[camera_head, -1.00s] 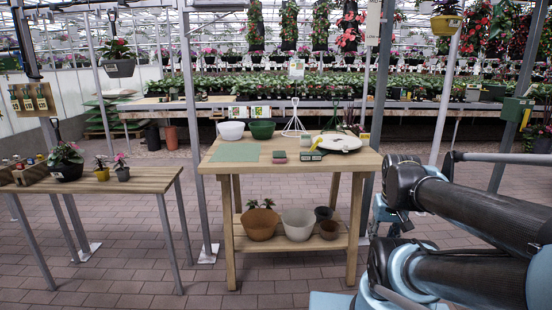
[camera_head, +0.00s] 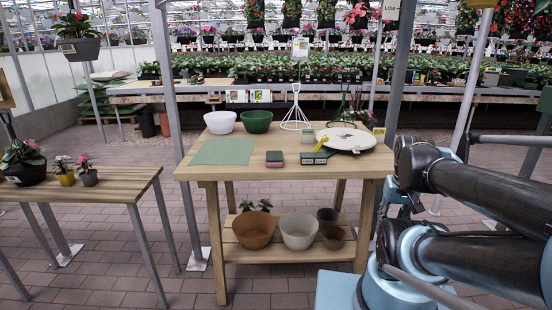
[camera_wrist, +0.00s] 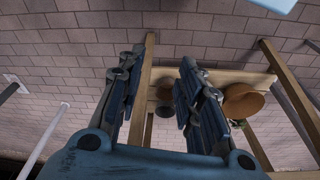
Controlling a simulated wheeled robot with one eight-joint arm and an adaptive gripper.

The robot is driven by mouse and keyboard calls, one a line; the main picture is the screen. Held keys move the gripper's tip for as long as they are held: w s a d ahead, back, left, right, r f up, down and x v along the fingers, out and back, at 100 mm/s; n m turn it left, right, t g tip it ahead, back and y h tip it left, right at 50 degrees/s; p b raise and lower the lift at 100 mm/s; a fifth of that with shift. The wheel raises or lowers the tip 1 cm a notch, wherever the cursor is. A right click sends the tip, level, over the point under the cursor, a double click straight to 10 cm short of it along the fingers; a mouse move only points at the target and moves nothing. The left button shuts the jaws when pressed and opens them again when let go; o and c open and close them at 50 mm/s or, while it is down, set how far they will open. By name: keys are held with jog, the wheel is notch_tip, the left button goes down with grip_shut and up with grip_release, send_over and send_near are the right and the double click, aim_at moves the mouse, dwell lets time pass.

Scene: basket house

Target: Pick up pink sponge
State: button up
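A small sponge (camera_head: 274,159), pinkish on the sides with a dark green top, lies on the wooden table (camera_head: 215,172) near the middle of its top. It is to the right of the green mat (camera_head: 224,151). The sponge does not show in the wrist view. My gripper (camera_wrist: 157,72) shows in the wrist view with its two fingers apart and nothing between them. Beyond it are the table's legs, lower shelf and pots, with the floor behind. The head view shows my arm at the right, apart from the sponge, but not the fingertips.
A dark green block (camera_head: 314,158) with a yellow item above it lies right of the sponge. A round white plate (camera_head: 347,139), a white bowl (camera_head: 220,122), a green bowl (camera_head: 257,121) and a wire stand (camera_head: 295,117) stand behind. A metal post (camera_head: 176,140) rises at the table's left.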

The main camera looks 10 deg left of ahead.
jog(key=shift+o, duration=0.3)
jog(key=shift+w+d, duration=0.1)
jog(key=shift+w, duration=0.05)
jog(key=o, duration=0.4)
jog(key=shift+s+r, duration=0.2)
jog(key=o, duration=0.9)
jog(key=shift+w+a+r+n, duration=0.2)
jog(key=shift+a+r+n, duration=0.05)
jog(key=shift+r, duration=0.35)
jog(key=shift+w+a+r+n, duration=0.2)
jog(key=shift+r+n, duration=0.05)
jog(key=shift+r, duration=0.35)
jog(key=shift+o, duration=1.2)
jog(key=w+r, duration=0.1)
jog(key=w+a+r+n, duration=0.2)
jog(key=r, duration=0.1)
jog(key=shift+w, duration=0.2)
jog(key=w+a+r+n+g+y, duration=0.1)
jog(key=w+a+r+n, duration=0.6)
jog(key=a, duration=0.4)
jog(key=w+a+r+n+g, duration=0.1)
jog(key=w+a+r+n, duration=0.4)
jog(key=w+a+r, duration=0.45)
jog(key=n, duration=0.5)
send_over(275, 155)
jog(key=shift+g, duration=0.3)
jog(key=f, duration=0.9)
jog(key=shift+s+d+f, duration=0.1)
jog(key=shift+s+f, duration=0.1)
jog(key=shift+f, duration=3)
